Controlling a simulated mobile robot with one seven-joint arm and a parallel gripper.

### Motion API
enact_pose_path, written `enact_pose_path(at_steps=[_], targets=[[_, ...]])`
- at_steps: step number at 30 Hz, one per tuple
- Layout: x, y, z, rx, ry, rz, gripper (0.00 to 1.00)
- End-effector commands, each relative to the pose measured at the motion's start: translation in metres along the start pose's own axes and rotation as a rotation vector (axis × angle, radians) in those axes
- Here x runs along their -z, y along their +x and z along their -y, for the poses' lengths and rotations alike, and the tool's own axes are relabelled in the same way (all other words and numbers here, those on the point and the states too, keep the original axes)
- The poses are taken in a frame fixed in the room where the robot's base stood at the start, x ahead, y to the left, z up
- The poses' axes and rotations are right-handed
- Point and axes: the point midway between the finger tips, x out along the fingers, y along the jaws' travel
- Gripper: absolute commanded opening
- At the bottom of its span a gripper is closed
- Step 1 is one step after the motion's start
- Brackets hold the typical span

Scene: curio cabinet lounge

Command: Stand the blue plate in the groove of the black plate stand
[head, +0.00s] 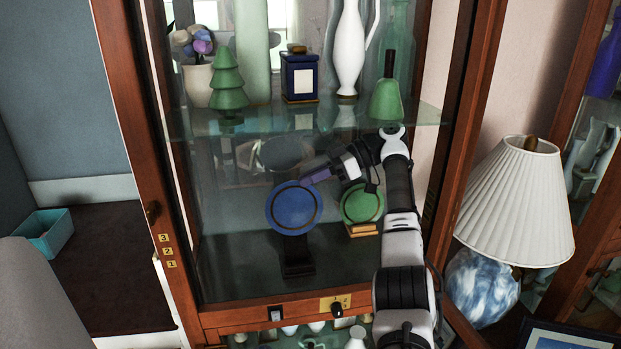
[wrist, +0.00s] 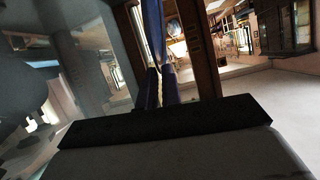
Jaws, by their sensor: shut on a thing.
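The blue plate (head: 293,208) is upright, facing the head camera, inside the cabinet. My gripper (head: 316,178) is shut on its upper right rim. In the wrist view the plate (wrist: 154,32) shows nearly edge-on as a blue strip between the fingers of my gripper (wrist: 161,88). The black plate stand (head: 298,262) is on the dark cabinet floor, directly below the plate in the head view. The plate's lower rim meets or overlaps the stand's top in the picture. I cannot tell whether it touches the stand or sits in the groove, which is hidden.
A green plate (head: 362,204) on a wooden stand (head: 362,230) is close on the right, behind my wrist. A glass shelf (head: 270,122) above carries a green tree figure (head: 228,82), a blue box (head: 300,76), a white vase (head: 349,50) and a green bell (head: 386,100). Wooden posts frame the opening.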

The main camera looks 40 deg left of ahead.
Motion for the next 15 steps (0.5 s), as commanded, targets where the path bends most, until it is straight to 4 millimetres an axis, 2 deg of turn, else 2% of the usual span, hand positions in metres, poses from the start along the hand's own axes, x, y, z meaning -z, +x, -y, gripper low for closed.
enact_pose_path(at_steps=[1,7,15], targets=[[-0.008,0.003,0.0,0.001,0.0,-0.001,0.0],[-0.027,0.011,0.002,0.0,0.001,0.0,0.0],[-0.046,0.019,0.005,0.0,0.001,0.0,0.0]])
